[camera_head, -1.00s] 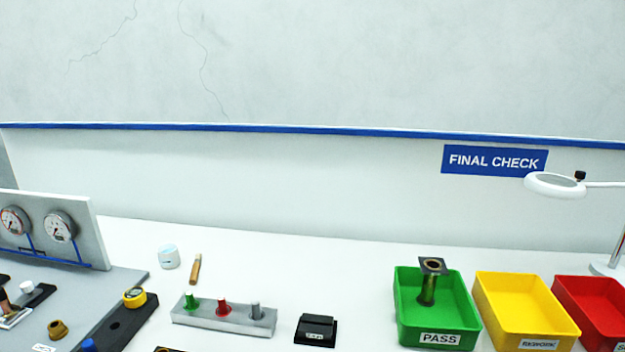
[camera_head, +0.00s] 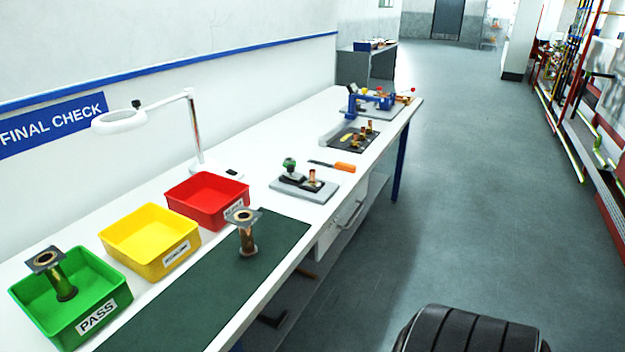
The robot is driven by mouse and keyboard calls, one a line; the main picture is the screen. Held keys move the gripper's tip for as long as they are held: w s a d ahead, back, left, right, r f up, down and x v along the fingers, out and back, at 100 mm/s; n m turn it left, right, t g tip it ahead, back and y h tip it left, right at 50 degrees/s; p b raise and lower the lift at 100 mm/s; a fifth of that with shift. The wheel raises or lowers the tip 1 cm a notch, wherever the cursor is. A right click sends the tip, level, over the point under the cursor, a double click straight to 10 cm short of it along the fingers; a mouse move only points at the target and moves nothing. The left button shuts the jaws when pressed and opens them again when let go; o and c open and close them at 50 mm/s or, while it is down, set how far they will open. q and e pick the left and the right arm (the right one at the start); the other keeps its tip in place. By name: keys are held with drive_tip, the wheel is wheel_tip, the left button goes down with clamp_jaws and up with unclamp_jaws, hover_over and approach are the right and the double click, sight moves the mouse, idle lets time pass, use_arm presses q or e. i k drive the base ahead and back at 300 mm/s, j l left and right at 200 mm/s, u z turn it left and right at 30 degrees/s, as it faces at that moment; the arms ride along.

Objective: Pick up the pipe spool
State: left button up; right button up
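One pipe spool (camera_head: 247,236), a brass-coloured tube with a dark square flange on top and a round foot, stands upright on the dark green mat (camera_head: 205,290). A second, similar pipe spool (camera_head: 62,278) stands tilted inside the green PASS bin (camera_head: 115,283) at the left. Neither of my grippers shows in the head view.
A yellow bin (camera_head: 150,262) and a red bin (camera_head: 205,214) stand behind the mat. A white magnifier lamp (camera_head: 120,122) rises behind them. Farther along the bench are a screwdriver (camera_head: 345,167) and small fixtures. A black padded seat (camera_head: 470,332) is at the lower right; open floor lies beyond.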

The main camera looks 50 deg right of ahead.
sight(243, 217)
drive_tip(key=z, duration=1.25)
drive_tip(key=l, duration=0.25)
drive_tip(key=u, duration=0.05)
